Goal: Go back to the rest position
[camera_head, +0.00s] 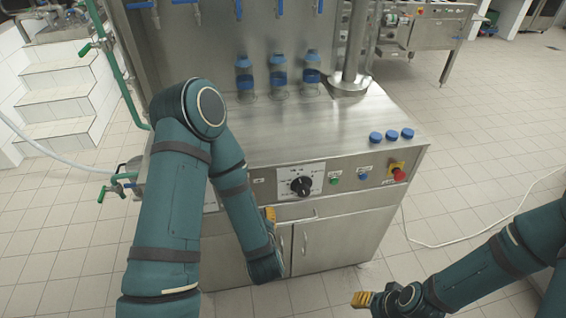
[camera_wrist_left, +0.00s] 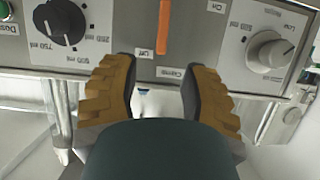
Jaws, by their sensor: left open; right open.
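My left arm comes in from the left in the head view and bends down in front of the steel filling machine (camera_head: 290,137). My left gripper (camera_head: 270,214) is near the machine's front, below the control panel, and mostly hidden by its own wrist. In the left wrist view, the left gripper (camera_wrist_left: 162,78) has its two yellow, dark-padded fingers apart with nothing between them. The panel appears upside down beyond them, with a black knob (camera_wrist_left: 66,24) and a grey knob (camera_wrist_left: 270,50). My right gripper (camera_head: 362,299) is low at the bottom right of the head view, open and apart from the machine.
Three bottles (camera_head: 278,75) stand at the back of the steel top, under blue-handled taps. Three blue caps (camera_head: 392,134) lie at its right. The panel has a black dial (camera_head: 301,186) and a red stop button (camera_head: 399,174). Tiled floor (camera_head: 480,170) is open at right.

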